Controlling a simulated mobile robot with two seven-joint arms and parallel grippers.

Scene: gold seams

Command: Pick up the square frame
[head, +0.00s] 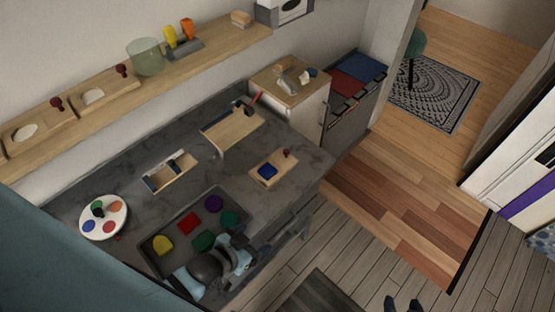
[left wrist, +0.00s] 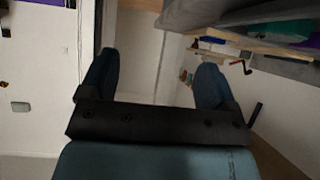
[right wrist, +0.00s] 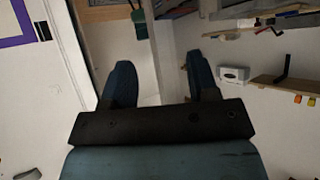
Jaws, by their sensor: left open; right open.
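The square frame looks to be the light wooden board (head: 261,178) with a blue square (head: 268,171) set in it, lying flat on the grey counter toward its right end. A dark red knob (head: 287,153) stands at its far corner. My left gripper (left wrist: 153,72) is open and empty in the left wrist view, its two dark blue fingers apart. My right gripper (right wrist: 158,72) is open and empty; its fingertips also show at the bottom of the head view (head: 403,304), well away from the board.
A dark tray (head: 160,232) with coloured shapes lies left of the board; a grey and pale-blue shape covers its front. A wooden stand (head: 232,129), a small wooden box (head: 171,180) and a white disc (head: 104,229) occupy the counter. A shelf (head: 185,72) runs behind.

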